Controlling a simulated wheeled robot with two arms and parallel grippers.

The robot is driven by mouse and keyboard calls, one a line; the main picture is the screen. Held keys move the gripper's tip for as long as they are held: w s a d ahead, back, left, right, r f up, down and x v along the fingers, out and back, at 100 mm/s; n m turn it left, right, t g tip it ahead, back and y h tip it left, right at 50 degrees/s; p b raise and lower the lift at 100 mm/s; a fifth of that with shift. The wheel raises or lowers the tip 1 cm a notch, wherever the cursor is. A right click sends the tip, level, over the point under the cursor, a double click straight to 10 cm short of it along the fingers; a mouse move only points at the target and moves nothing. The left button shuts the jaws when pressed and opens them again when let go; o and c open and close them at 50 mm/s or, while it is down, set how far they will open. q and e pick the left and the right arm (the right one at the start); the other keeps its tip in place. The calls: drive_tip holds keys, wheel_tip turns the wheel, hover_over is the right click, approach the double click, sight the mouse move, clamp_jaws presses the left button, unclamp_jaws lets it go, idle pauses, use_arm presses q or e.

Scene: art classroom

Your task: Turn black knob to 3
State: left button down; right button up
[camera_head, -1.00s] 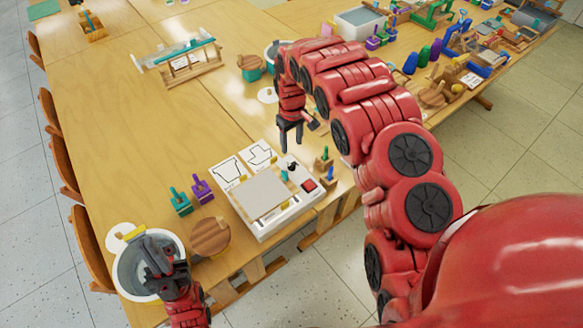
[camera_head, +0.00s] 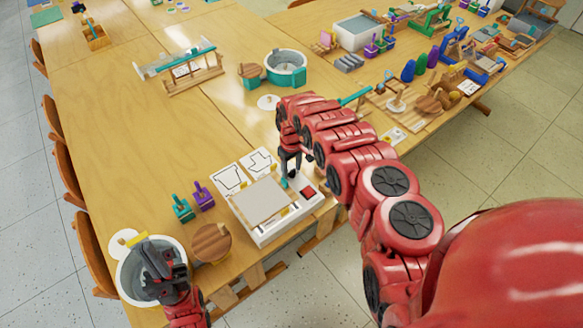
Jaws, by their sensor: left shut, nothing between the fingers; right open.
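A white box-shaped device (camera_head: 268,232) with a grey top plate stands near the table's front edge. It has a red button (camera_head: 307,192) and a small teal part (camera_head: 284,183) on its right side. The black knob is not visible now; my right gripper covers the spot where it showed before. My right gripper (camera_head: 289,172) points down at the device's back right part and is open. I cannot tell whether its fingers touch the knob. My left gripper (camera_head: 163,262) is shut and empty, over the grey-white round tub (camera_head: 133,289) at the front left.
A teal-and-white tub (camera_head: 286,68) and a wooden rack (camera_head: 192,73) stand farther back. The table's left middle is clear.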

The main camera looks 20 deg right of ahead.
clamp_jaws()
idle(0.3)
